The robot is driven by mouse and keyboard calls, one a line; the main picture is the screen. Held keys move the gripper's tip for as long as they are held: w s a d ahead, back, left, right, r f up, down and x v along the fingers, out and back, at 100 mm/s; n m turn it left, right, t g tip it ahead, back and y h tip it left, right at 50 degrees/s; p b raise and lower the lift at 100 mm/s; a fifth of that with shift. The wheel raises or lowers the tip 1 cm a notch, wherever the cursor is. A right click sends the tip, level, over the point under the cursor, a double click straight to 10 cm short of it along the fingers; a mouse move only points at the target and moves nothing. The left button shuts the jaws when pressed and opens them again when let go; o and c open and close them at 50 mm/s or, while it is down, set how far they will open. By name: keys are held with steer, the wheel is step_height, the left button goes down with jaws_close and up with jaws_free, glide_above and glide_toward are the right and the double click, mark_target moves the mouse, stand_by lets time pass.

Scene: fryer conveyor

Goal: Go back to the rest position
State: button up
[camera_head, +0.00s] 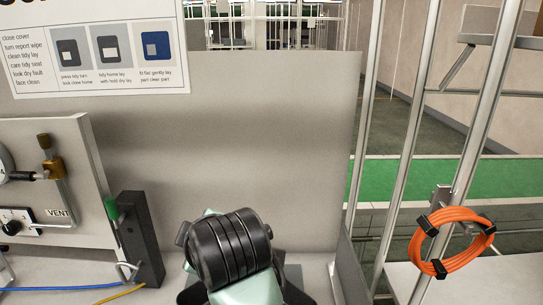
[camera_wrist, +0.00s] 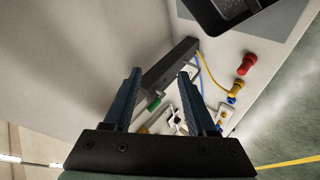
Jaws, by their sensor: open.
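My gripper (camera_wrist: 159,73) shows in the wrist view with two dark blue ribbed fingers spread apart. Nothing is between them. Beyond the fingers is a dark upright block (camera_wrist: 176,62) with a green tip (camera_wrist: 154,103); I see no contact with it. In the head view my arm rises at the bottom centre, and the gripper itself cannot be made out there.
In the head view, the dark post (camera_head: 142,240) stands left of my arm, beside a panel (camera_head: 85,160) with gauge and valve. A grey wall (camera_head: 230,120) stands behind. An orange coil (camera_head: 419,243) hangs right. The wrist view shows red (camera_wrist: 246,64) and yellow (camera_wrist: 237,88) knobs.

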steer(key=s+d+r+m+t+h, duration=0.1)
steer(key=d+r+m+t+h, duration=0.25)
steer(key=d+r+m, duration=0.35)
steer(key=s+d+r+m+t+h, duration=0.25)
steer(key=d+m+t, duration=0.25)
steer(key=m, duration=0.4)
steer(key=s+r+t+p, duration=0.1)
steer(key=s+r+t, duration=0.2)
steer(key=r, duration=0.6)
steer(key=s+r+t+y+p, duration=0.1)
steer(key=s+r+t, duration=0.2)
steer(key=r, duration=0.7)
steer(key=s+r+t+p, duration=0.1)
steer(key=s+r+t, duration=0.3)
steer(key=r, duration=0.6)
steer(key=shift+s+a+p, duration=0.15)
steer(key=shift+s+p, duration=0.15)
steer(key=shift+s, duration=0.6)
